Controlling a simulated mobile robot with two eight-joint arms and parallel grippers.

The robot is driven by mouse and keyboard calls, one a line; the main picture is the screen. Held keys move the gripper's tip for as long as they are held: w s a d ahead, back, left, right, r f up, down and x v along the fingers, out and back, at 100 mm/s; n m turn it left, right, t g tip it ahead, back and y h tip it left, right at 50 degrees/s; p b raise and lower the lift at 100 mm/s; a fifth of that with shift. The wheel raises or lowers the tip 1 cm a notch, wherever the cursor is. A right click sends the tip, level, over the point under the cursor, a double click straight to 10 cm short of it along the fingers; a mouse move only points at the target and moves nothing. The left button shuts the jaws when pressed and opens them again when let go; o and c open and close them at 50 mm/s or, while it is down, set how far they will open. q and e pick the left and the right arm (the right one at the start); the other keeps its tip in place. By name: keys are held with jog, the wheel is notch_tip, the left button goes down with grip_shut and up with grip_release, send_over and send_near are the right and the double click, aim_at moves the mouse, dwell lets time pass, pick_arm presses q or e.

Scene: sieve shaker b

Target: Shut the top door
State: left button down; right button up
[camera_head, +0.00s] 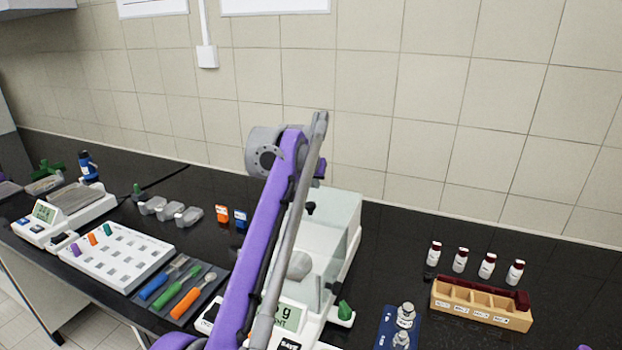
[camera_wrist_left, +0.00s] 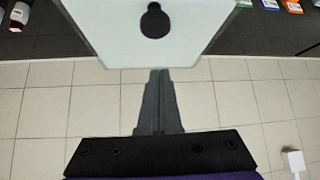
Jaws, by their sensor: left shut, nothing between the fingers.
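The balance has a clear glass draft shield (camera_head: 330,250) at the middle of the head view. Its pale glass top door (camera_head: 342,208) carries a black knob (camera_head: 310,208). In the left wrist view the top door (camera_wrist_left: 105,28) is at the top of the picture, with the knob (camera_wrist_left: 155,22) near its middle. My left gripper (camera_wrist_left: 160,72) is shut and empty, its tips at the door's edge on the wall side. I cannot tell whether they touch it. In the head view my purple left arm hides part of the balance, and how far the door is open is unclear.
Right of the balance are a blue tray (camera_head: 384,328) with metal weights, a wooden rack (camera_head: 482,312) and several capped bottles (camera_head: 460,260). Left are a tool mat (camera_head: 205,300), a white sample board (camera_head: 115,275) and another balance (camera_head: 65,215). The tiled wall (camera_head: 420,130) stands behind.

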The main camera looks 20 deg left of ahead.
pick_arm(q)
jog(key=shift+x, duration=1.25)
jog(key=shift+s+d+f+b, duration=0.2)
jog(key=shift+s+b, duration=0.2)
jog(key=shift+s, duration=0.55)
jog(key=shift+s+d+f+b, duration=0.15)
jog(key=shift+s+b, duration=0.2)
jog(key=shift+s, duration=0.6)
jog(key=shift+s, duration=0.1)
jog(key=s, duration=1.6)
jog(key=shift+s, duration=0.15)
